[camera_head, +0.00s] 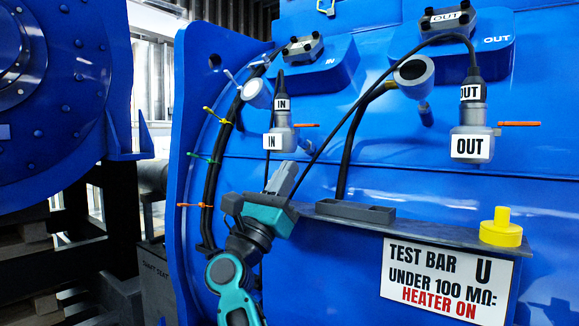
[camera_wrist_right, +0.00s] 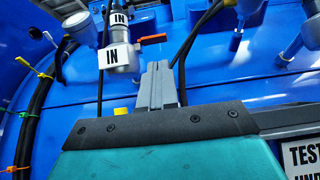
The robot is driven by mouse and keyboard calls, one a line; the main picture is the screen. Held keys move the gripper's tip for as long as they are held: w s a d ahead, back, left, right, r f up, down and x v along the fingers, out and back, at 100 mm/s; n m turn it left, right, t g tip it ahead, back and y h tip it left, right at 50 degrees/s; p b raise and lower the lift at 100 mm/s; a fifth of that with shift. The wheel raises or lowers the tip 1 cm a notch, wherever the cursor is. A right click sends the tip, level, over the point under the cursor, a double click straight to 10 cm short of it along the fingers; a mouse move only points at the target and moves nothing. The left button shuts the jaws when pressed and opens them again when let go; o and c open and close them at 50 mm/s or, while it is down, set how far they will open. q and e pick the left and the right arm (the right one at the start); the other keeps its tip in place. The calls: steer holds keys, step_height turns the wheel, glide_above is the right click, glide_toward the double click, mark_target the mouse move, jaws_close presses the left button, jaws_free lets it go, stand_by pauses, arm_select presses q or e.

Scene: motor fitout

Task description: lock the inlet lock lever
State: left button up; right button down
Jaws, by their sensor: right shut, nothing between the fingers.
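The inlet connector (camera_head: 283,138) is a grey cylinder with IN labels on the blue motor wall, with a black cable from its top. Its orange lock lever (camera_head: 306,125) sticks out level to the right. In the right wrist view the connector (camera_wrist_right: 120,57) and the orange lever (camera_wrist_right: 153,38) show just above my fingertips. My right gripper (camera_head: 287,166) is shut and empty, pointing up, below the connector and apart from the lever in the picture. It also shows in the right wrist view (camera_wrist_right: 157,66). My left gripper is not in view.
The OUT connector (camera_head: 469,130) with its orange lever (camera_head: 519,124) is at the right. A dark shelf (camera_head: 420,228) juts out beside my right arm, with a yellow knobbed piece (camera_head: 502,228) on it. Black cables (camera_head: 222,150) run along the left edge.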

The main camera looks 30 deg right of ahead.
mark_target(306, 125)
arm_select(q)
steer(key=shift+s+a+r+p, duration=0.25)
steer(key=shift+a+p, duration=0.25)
steer(key=shift+p, duration=0.25)
arm_select(e)
steer(key=x, duration=0.8)
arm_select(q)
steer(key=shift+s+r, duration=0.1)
arm_select(e)
steer(key=shift+w+n, duration=0.15)
steer(key=shift+n, duration=0.15)
